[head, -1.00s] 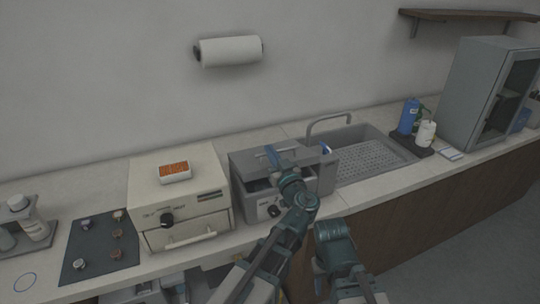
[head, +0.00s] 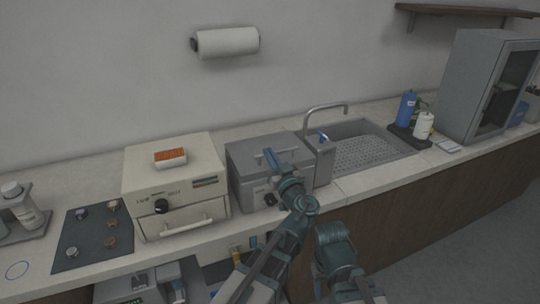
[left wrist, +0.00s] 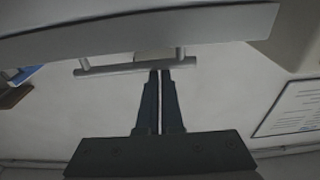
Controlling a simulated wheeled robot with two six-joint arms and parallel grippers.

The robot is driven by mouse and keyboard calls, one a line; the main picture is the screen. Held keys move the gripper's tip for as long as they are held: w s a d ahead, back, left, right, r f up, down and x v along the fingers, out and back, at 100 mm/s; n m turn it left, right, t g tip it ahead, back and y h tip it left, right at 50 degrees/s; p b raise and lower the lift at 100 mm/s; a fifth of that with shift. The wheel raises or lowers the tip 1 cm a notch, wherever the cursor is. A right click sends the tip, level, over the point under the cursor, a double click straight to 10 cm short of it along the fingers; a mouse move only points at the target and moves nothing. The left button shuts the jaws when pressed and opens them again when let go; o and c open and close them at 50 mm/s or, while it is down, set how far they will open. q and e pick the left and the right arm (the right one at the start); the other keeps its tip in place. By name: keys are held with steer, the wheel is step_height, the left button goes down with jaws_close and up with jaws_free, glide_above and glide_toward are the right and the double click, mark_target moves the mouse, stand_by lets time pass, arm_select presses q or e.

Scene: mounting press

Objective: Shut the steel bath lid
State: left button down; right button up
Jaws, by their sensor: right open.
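The grey steel bath (head: 297,175) stands on the counter between the cream oven-like unit and the sink. Its lid (head: 245,152) is down and looks flat on top of the bath; I cannot tell if a thin gap remains. The lid's bar handle shows in the left wrist view (left wrist: 105,70).
The cream unit (head: 140,190) with an orange-topped box (head: 170,157) stands close on the left. The sink (head: 375,150) with its faucet (head: 325,106) is on the right. A blue bottle (head: 407,107) and a white bottle (head: 424,125) stand beyond it.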

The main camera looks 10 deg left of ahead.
arm_select(q)
steer(key=shift+s+d+f, duration=0.1)
steer(key=shift+f, duration=0.2)
